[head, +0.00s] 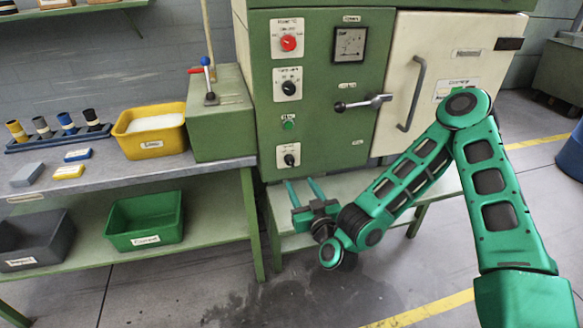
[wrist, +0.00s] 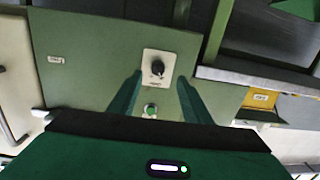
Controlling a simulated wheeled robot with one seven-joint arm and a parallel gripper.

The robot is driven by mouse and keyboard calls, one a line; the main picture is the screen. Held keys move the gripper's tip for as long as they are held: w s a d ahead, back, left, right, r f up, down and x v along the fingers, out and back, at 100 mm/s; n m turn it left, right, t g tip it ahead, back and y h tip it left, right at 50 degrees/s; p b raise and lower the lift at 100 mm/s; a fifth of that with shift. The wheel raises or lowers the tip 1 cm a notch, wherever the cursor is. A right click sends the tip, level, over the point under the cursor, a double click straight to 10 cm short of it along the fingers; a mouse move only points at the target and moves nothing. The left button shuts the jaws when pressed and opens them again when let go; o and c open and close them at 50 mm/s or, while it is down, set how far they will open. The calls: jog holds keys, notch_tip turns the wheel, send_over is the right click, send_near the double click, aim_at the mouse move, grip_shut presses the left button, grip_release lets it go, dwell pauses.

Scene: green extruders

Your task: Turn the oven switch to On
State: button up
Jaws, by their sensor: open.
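The green oven cabinet (head: 335,110) has a column of controls on its front panel. The lowest is a black rotary switch (head: 290,160) on a white plate, with lettering too small to read. The switch also shows in the wrist view (wrist: 157,68), between and just beyond the fingertips. My gripper (head: 304,187) is open and empty, with its two green fingers pointing at the panel a little below the switch in the head view. The fingers also show in the wrist view (wrist: 160,82), on either side of the switch plate, with no clear contact.
Above the switch are a green button (head: 288,125), a black dial (head: 289,88) and a red dial (head: 288,43). A lever handle (head: 363,104) sticks out to the right. A bench with a yellow bin (head: 150,150) stands left. A low green shelf (head: 340,190) lies below the cabinet.

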aim_at(292, 165)
jog(key=shift+m+t, duration=0.3)
jog(key=shift+m, duration=0.1)
jog(key=x, duration=1)
jog(key=shift+w+r, duration=0.15)
jog(key=c, duration=1)
